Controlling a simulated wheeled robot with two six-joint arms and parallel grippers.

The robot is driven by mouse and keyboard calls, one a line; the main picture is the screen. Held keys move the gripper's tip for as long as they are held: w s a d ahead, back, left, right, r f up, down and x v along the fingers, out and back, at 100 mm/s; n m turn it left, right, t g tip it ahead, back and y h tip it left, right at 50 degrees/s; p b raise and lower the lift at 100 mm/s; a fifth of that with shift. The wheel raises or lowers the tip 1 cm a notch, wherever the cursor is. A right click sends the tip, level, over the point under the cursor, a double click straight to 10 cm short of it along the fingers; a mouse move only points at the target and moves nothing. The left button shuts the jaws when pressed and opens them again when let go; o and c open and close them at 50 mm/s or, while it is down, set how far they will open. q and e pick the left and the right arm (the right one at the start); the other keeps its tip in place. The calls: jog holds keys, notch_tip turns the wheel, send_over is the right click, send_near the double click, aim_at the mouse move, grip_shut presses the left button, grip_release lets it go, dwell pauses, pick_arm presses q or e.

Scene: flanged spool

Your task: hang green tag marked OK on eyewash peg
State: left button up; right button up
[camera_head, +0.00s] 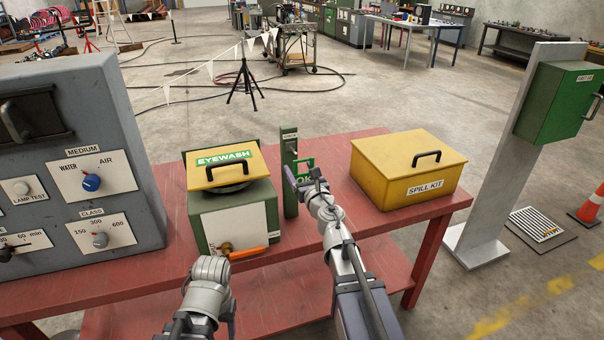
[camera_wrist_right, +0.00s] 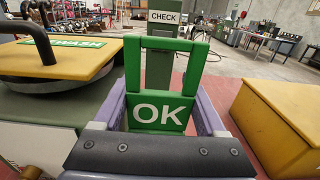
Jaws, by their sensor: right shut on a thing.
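The green tag (camera_wrist_right: 160,112) marked OK in white has an open rectangular loop above its plate. My right gripper (camera_wrist_right: 162,118) is shut on the plate; the loop stands up clear of the fingers. In the head view the tag (camera_head: 304,172) is at the right gripper (camera_head: 306,182), just right of the green post. This post (camera_head: 290,180), labelled CHECK, stands beside the green eyewash box (camera_head: 236,218). In the wrist view the loop overlaps the post; a peg is not discernible, nor whether the loop touches one. My left gripper (camera_head: 209,272) is near the box's front; its fingers are hidden.
A yellow spill kit box (camera_head: 405,170) stands right of the post on the red table (camera_head: 385,235). A grey control panel (camera_head: 80,160) stands at left. An orange lever (camera_head: 248,253) sticks out from the eyewash box's lower front. Bare table lies around the spill kit.

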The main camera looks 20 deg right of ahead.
aim_at(291, 157)
jog(key=shift+w+a+f, duration=0.1)
jog(key=shift+w+f, duration=0.05)
jog(key=shift+w, duration=1.95)
jog(key=shift+w+a+f, duration=0.1)
jog(key=shift+w, duration=1.95)
jog(key=shift+w+f+b, duration=0.35)
jog(key=shift+w+b, duration=0.15)
jog(key=shift+b, duration=0.1)
jog(key=o, duration=1.3)
